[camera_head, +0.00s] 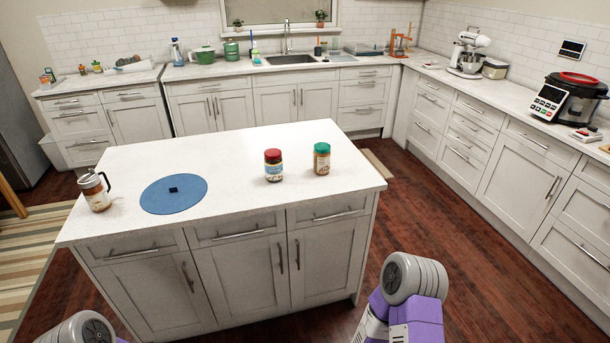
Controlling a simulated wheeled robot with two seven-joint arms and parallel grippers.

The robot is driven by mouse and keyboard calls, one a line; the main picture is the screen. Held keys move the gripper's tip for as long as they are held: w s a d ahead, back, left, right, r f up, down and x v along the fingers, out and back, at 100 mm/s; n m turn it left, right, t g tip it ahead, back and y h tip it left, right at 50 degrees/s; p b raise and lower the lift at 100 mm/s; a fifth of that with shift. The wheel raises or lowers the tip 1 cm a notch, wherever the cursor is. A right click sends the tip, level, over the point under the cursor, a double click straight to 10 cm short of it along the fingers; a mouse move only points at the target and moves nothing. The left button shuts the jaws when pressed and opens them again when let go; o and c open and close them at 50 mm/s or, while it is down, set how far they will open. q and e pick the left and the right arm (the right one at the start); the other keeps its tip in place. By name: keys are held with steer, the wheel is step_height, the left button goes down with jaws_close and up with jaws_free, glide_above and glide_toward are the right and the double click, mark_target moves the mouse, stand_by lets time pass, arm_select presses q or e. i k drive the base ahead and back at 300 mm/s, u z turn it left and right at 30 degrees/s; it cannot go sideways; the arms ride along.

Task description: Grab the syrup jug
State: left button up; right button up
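The syrup jug (94,190) stands upright on the white island top near its left end. It has a clear body with brown contents low inside, a light top and a dark handle on its right side. A part of my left arm shows at the bottom left edge, and a part of my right arm shows at the bottom right. Neither gripper is in view. Nothing touches the jug.
A round blue mat (174,198) with a small black square lies right of the jug. A red-lidded jar (273,166) and a green-lidded jar (321,159) stand further right on the island (230,150). Counters line the back and right walls.

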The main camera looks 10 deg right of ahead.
mark_target(95, 193)
steer(key=z, duration=0.45)
steer(key=i, duration=1.2)
